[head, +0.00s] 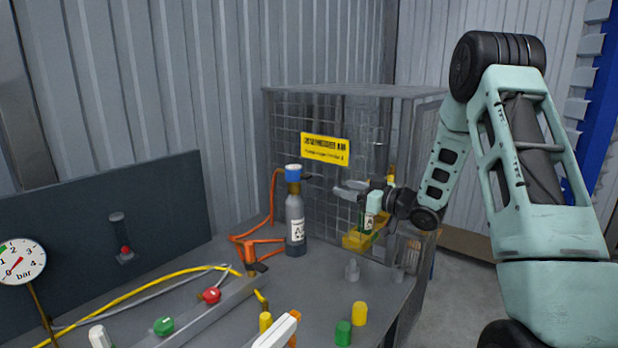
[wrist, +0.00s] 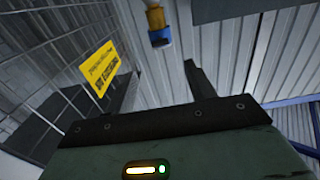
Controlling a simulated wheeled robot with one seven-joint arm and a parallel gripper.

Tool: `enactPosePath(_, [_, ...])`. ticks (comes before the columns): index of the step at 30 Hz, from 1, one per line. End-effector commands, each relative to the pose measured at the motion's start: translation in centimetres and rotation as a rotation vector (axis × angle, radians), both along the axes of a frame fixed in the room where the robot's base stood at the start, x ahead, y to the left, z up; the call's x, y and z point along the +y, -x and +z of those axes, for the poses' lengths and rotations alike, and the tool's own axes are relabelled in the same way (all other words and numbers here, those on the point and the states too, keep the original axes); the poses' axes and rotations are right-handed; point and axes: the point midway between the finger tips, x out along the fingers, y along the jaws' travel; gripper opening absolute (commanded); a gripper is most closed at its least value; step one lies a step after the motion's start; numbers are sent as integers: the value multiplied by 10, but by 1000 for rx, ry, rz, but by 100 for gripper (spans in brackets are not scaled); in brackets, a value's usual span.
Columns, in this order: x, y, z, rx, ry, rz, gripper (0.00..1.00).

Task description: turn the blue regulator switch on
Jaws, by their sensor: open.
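A grey gas cylinder (head: 296,222) with a white label stands upright on the bench. A blue cap-like part (head: 293,172) sits on its top; I take this to be the blue regulator switch, and its setting is too small to read. In the wrist view the blue part (wrist: 161,36) hangs in the upper middle, beyond the fingertips. My gripper (head: 346,191) is open and empty, to the right of the cylinder and a little lower than the blue part. It points left, apart from it. In the wrist view both fingers of my gripper (wrist: 164,80) are spread.
A wire cage (head: 320,110) with a yellow sign (head: 325,149) stands close behind the cylinder. Orange hose (head: 262,240) loops left of it. A red knob (head: 210,295), a green knob (head: 163,326) and small yellow and green caps (head: 344,332) are on the bench in front.

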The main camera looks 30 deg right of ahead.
Motion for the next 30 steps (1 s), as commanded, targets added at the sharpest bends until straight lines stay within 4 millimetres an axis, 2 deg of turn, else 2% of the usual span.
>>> enactPosePath(9, [25, -64, 2, 0, 0, 3, 55])
enactPosePath(16, [39, -103, 2, 0, 0, 1, 55])
enactPosePath(22, [45, -121, 1, 1, 0, 1, 55])
enactPosePath(30, [46, -125, 0, 0, 0, 0, 55])
